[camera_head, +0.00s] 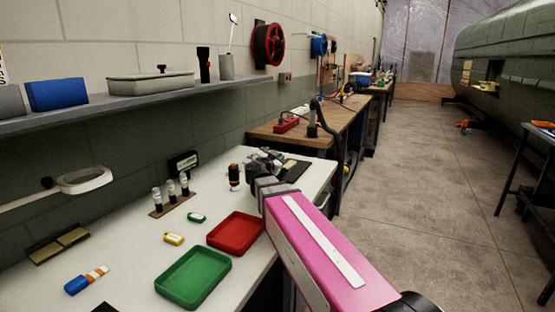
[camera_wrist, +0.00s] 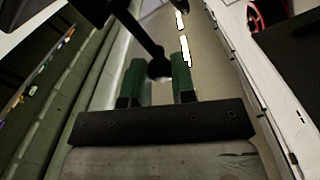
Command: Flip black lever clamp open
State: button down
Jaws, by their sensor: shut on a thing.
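The black lever clamp shows in the wrist view as a thin dark arm (camera_wrist: 140,32) with a round knob at its end, joined to a dark body at the top edge. My gripper (camera_wrist: 158,72) has two green fingers, one on each side of the knob, and is shut on it. The lever slants from the knob up and to the left. In the head view my pink arm reaches over the far end of the white bench, and my gripper is among dark parts there. The clamp is too small and too covered there to tell its angle.
On the white bench (camera_head: 122,270) lie a green tray (camera_head: 194,277), a red tray (camera_head: 236,231), a yellow item (camera_head: 173,239) and a small green item (camera_head: 197,217). A dark cylinder (camera_head: 234,177) stands left of my gripper. The aisle floor (camera_head: 430,200) at the right is clear.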

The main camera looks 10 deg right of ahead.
jog(key=c, duration=0.9)
grip_release()
jog(key=shift+c, duration=0.2)
jog(key=v, duration=1.1)
